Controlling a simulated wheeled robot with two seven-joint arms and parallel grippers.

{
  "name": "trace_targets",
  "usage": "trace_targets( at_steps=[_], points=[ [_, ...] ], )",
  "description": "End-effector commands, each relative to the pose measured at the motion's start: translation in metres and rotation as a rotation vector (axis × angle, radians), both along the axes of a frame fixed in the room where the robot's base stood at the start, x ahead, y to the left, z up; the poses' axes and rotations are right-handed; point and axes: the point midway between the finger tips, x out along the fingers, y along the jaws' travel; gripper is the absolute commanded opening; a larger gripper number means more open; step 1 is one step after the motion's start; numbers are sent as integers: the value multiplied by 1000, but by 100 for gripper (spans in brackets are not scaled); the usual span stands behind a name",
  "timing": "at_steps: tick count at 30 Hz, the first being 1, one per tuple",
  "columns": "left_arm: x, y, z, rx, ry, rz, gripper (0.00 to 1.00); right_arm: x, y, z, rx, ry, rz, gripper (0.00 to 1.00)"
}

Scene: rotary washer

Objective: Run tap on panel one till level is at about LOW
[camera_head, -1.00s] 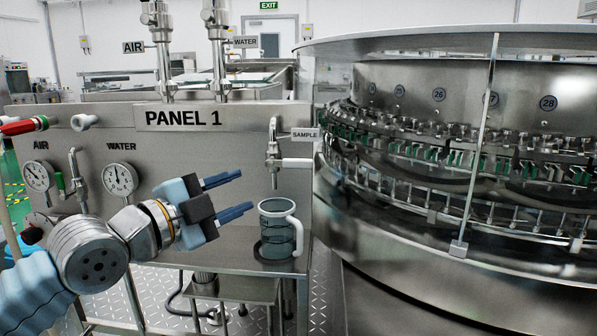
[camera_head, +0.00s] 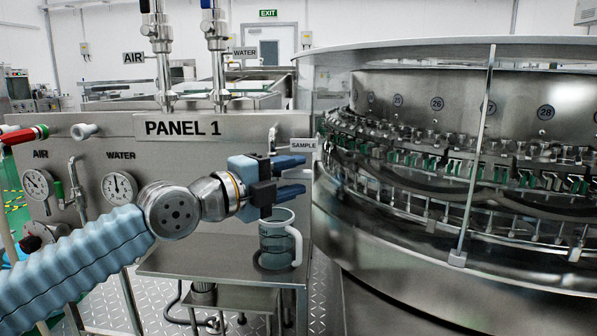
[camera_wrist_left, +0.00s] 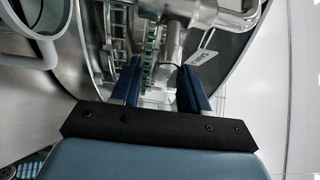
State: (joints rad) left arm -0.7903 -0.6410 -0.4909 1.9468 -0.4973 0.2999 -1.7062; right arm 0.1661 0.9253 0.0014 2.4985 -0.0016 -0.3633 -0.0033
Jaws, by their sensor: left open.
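Panel one, the steel panel (camera_head: 230,128) marked PANEL 1, stands in the middle of the head view. Its sample tap (camera_head: 272,138) is mostly hidden behind my left gripper (camera_head: 300,175); only its top shows. A clear jug (camera_head: 275,243) with a white handle stands upright on the steel shelf (camera_head: 205,262) just below the gripper. I cannot make out any level marks. My left gripper is open and points right. In the left wrist view the tap's metal pipework (camera_wrist_left: 172,42) lies beyond the two blue fingers, and the jug's rim (camera_wrist_left: 32,28) shows upper left. My right gripper is not in view.
The large round rotary washer (camera_head: 420,225) fills the right side. Two upright pipes (camera_head: 218,55) with valves rise behind the panel. Gauges (camera_head: 118,186) and a red-ended fitting (camera_head: 25,134) are on the left of the panel. A SAMPLE tag (camera_head: 303,145) sits near the tap.

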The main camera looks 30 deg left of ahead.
Motion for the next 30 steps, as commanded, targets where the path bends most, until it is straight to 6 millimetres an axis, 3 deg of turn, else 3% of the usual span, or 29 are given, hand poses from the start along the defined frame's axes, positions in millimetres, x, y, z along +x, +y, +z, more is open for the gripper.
trace_targets(
  at_steps=[6,14,23,30],
  points=[
    [17,-5,0,-1,0,0,45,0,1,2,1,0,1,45],
    [18,-5,0,-1,-1,0,45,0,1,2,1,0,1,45],
    [18,-5,0,-1,-1,0,0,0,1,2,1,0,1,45],
    [18,-5,0,-1,0,0,0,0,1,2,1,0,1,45]
  ],
)
